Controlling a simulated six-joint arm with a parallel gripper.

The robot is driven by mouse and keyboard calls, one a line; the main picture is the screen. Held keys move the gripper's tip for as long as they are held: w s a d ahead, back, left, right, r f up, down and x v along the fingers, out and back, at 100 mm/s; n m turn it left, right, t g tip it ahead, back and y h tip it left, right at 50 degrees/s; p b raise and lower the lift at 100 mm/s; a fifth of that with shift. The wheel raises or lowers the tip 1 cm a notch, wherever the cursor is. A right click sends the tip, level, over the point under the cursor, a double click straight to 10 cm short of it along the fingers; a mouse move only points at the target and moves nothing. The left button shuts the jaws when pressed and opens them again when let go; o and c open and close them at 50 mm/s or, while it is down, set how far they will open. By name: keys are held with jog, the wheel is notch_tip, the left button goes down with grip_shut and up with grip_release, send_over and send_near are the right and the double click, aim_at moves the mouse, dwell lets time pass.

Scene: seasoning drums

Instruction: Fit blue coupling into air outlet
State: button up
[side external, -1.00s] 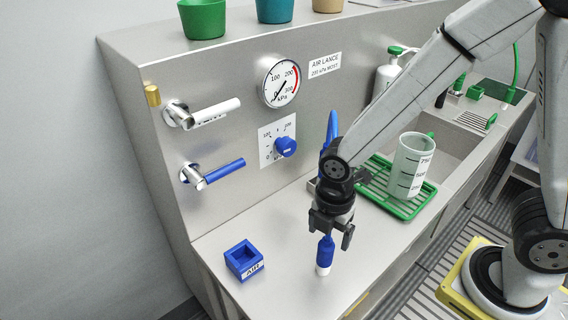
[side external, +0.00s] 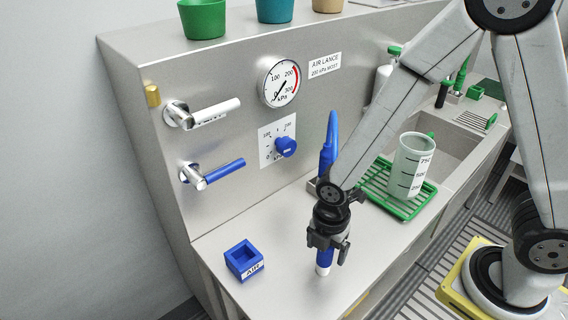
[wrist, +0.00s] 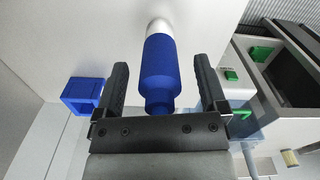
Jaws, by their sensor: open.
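The blue coupling (side external: 325,259) has a white lower end and stands upright on the steel counter; it also shows in the wrist view (wrist: 160,70). My gripper (side external: 327,256) points down over it. Its jaws are open, one on each side of the coupling, with a gap on both sides in the wrist view (wrist: 160,85). The square blue block marked AIR (side external: 244,261) sits left of the coupling, with a square opening in its top.
A blue-handled lever (side external: 212,173), a white-handled lever (side external: 203,113), a blue knob (side external: 286,147) and a pressure gauge (side external: 279,83) are on the back panel. A blue air lance (side external: 329,146) stands behind my gripper.

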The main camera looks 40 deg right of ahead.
dwell(0.5)
grip_shut()
jog(key=shift+r, duration=0.1)
jog(key=shift+r, duration=4.9)
